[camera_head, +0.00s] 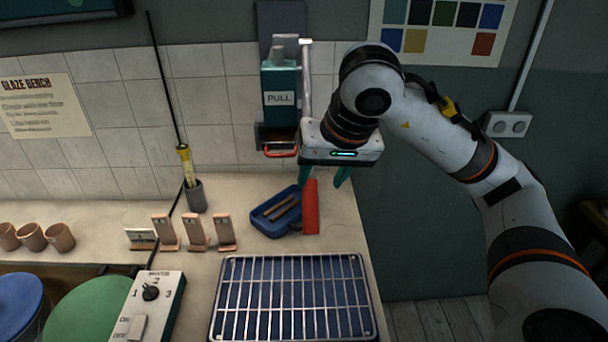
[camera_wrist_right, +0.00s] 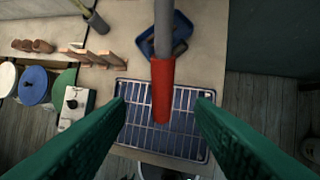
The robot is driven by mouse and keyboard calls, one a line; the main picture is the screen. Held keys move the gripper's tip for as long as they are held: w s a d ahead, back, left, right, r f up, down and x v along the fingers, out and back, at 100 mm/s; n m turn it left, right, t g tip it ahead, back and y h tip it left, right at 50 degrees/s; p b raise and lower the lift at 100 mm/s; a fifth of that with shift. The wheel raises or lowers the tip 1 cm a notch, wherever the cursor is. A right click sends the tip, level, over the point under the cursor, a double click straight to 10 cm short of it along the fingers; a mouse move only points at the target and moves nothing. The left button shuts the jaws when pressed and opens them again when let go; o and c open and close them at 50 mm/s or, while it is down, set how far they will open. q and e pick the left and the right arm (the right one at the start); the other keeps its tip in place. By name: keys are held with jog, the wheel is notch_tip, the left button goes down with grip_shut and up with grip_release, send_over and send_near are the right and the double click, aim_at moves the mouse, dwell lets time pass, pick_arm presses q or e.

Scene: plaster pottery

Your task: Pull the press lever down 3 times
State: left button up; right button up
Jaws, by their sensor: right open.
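The teal press (camera_head: 281,82) with a "PULL" label is fixed to the tiled wall. Its lever is a grey bar with a red grip (camera_head: 311,207), which hangs down to the right of the press. My right gripper (camera_head: 324,184) is open, pointing down at the grip's upper end. In the right wrist view the red grip (camera_wrist_right: 162,92) lies between the two spread green fingers, with a gap on each side. How deep the grip sits between them is hard to tell. The left gripper is out of view.
A blue tray (camera_head: 263,221) with sticks lies behind the wire rack (camera_head: 216,300). Several tan test tiles (camera_head: 195,232) stand to the left, near a grey cup (camera_head: 196,196) holding a yellow-handled tool. A switch box (camera_head: 168,283) sits at the front. The counter ends right of the rack.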

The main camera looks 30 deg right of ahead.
aim_at(308, 206)
jog(key=x, duration=0.7)
jog(key=p+x, duration=0.1)
jog(key=x, duration=0.3)
jog(key=shift+w+d+f, duration=0.25)
grip_shut()
